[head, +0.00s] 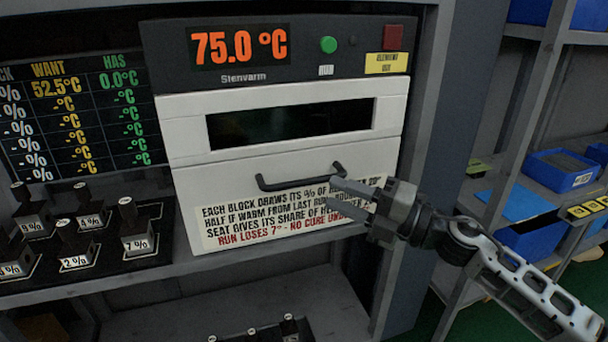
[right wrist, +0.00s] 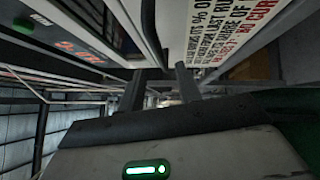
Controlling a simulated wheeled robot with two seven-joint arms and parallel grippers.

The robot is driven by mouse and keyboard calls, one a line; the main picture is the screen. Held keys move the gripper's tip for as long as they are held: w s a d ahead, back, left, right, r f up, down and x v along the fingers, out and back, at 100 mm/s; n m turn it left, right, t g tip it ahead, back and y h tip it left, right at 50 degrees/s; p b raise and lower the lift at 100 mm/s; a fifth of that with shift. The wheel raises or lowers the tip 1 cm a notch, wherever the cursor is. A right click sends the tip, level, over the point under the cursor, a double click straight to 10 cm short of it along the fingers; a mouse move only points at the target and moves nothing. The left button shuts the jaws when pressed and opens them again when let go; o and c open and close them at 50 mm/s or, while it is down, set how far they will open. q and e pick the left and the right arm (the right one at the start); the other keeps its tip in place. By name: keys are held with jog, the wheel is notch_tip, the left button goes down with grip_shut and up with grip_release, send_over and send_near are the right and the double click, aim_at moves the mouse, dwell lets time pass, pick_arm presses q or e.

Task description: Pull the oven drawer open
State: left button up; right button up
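The oven (head: 290,95) is a white unit with a dark window, under a control panel reading 75.0 °C. Its drawer front (head: 215,190) is the white lower panel with a printed label (head: 260,222), and it looks closed. A black bar handle (head: 300,183) runs across it. My right gripper (head: 343,194) is in front of the drawer, just right of the handle's right end, with fingers apart and nothing between them. The right wrist view shows both fingers (right wrist: 160,85) spread; a dark curved bar (right wrist: 150,28), probably the handle, lies above them. My left gripper is out of view.
Left of the oven, numbered valve blocks (head: 76,257) stand on a dark tray under a WANT/HAS display (head: 85,115). A grey upright (head: 425,150) stands right of the oven. Shelves with blue bins (head: 560,168) are at the right. More block tops (head: 288,325) show low down.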

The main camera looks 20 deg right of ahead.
aim_at(309, 184)
jog(key=p+x, duration=0.1)
jog(key=x, duration=0.6)
jog(key=shift+w+a, duration=0.2)
grip_shut()
